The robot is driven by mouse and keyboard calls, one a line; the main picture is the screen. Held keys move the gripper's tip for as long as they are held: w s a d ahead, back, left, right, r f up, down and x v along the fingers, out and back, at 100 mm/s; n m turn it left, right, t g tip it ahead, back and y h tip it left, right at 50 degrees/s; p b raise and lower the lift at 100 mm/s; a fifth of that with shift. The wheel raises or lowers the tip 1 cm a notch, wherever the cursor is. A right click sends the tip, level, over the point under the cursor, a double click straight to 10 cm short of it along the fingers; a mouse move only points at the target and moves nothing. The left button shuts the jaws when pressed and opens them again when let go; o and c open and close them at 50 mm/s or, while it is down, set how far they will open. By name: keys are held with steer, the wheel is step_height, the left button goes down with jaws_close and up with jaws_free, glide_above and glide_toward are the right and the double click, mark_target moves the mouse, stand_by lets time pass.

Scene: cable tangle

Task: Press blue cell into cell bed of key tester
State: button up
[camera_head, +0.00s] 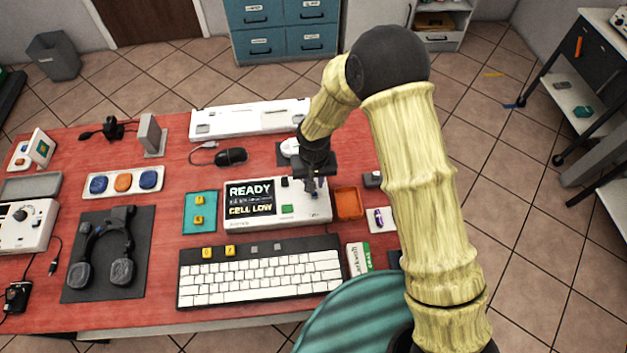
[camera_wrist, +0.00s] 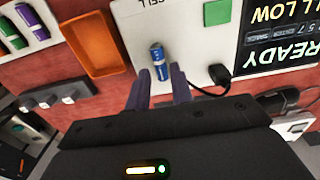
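The key tester (camera_head: 262,222) is a white panel whose screen (camera_head: 250,197) reads READY and CELL LOW. The blue cell (camera_wrist: 158,62) is at the tester's right part in the head view, below my gripper (camera_head: 316,184). In the wrist view the cell's near end lies between my two fingertips (camera_wrist: 160,72), and its far end reaches past them over the white panel. The cell bed is hidden around the cell, so I cannot tell whether the cell is seated.
An empty orange tray (camera_head: 348,203) stands just right of the tester. A white holder with a purple cell (camera_head: 379,218) is beyond it. A keyboard (camera_head: 260,275) lies in front, a teal pad (camera_head: 200,213) with yellow keycaps to the left, a black mouse (camera_head: 231,156) behind.

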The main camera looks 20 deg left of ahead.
steer(key=shift+r+p, duration=0.35)
steer(key=shift+r, duration=0.3)
steer(key=shift+o, duration=0.3)
steer(key=o, duration=0.5)
steer(key=shift+r+p, duration=1.6)
steer(key=shift+r, duration=0.9)
